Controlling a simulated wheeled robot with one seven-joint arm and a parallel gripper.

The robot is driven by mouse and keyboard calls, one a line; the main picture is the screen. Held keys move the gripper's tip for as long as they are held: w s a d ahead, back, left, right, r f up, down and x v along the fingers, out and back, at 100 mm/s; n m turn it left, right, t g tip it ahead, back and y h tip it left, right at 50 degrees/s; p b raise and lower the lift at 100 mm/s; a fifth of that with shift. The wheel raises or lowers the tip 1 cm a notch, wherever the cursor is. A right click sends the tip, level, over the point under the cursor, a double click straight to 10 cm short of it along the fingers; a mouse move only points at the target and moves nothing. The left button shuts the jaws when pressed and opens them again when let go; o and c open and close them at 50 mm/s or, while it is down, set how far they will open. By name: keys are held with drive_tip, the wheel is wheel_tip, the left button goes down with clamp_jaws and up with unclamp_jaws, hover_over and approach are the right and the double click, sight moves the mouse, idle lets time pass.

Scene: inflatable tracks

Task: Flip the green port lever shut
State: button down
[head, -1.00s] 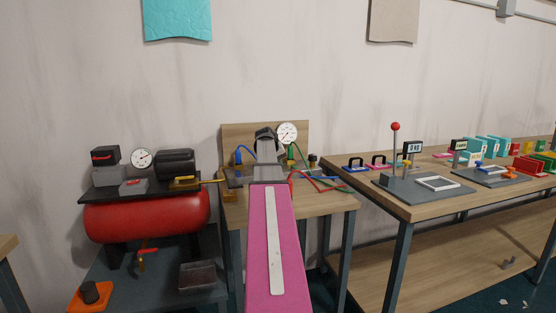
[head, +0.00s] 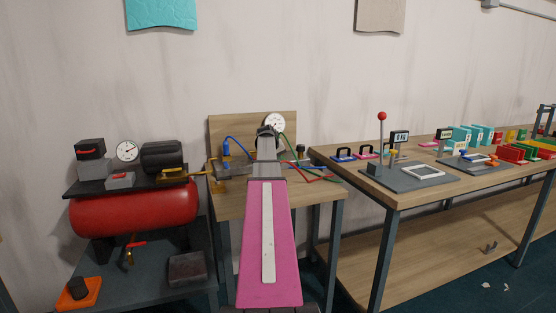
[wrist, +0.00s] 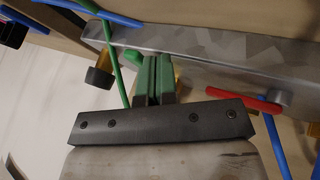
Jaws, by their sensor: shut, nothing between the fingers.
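In the wrist view my gripper (wrist: 154,64) is shut, its two dark green fingers side by side over the edge of a grey metal manifold (wrist: 225,62). A small bright green piece (wrist: 133,57), apparently part of the green port lever, shows just left of the fingertips. The rest of it is hidden behind the fingers, so I cannot tell its angle or whether they touch. A green hose (wrist: 114,70) runs left of the fingers. In the head view my arm covers most of the manifold and the green lever.
A red lever (wrist: 244,103) sits on the manifold right of my fingers. A black knob (wrist: 99,77) and blue hoses are close by. In the head view a pressure gauge (head: 274,122) stands behind, a red tank (head: 135,210) at left, and a second bench (head: 375,184) at right.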

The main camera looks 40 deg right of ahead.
sight(289, 161)
drive_tip(key=shift+s+d+n+t, duration=0.3)
drive_tip(key=shift+n+t, duration=0.1)
drive_tip(key=shift+n, duration=0.2)
drive_tip(key=shift+s+d+n+t+y, duration=0.4)
drive_tip(key=shift+d+n+t+y, duration=0.25)
drive_tip(key=shift+n, duration=0.55)
drive_tip(key=n, duration=0.1)
drive_tip(key=d+n+t+y, duration=0.1)
drive_tip(key=d+n, duration=0.1)
drive_tip(key=shift+s+d+n+t+y, duration=0.1)
drive_tip(key=shift+s+n+t+y, duration=0.15)
drive_tip(key=shift+n+y, duration=0.1)
drive_tip(key=d+n+y, duration=0.1)
drive_tip(key=n, duration=0.1)
drive_tip(key=d+n+t+y, duration=0.1)
drive_tip(key=n, duration=0.1)
drive_tip(key=shift+w+d+n+y, duration=0.15)
drive_tip(key=shift+d+n+y, duration=0.1)
drive_tip(key=shift+d+y, duration=0.15)
drive_tip(key=d+n+y, duration=0.1)
drive_tip(key=n+y, duration=0.1)
drive_tip(key=n, duration=0.1)
drive_tip(key=shift+w+d, duration=0.4)
drive_tip(key=shift+s+a, duration=0.1)
drive_tip(key=shift+a, duration=0.1)
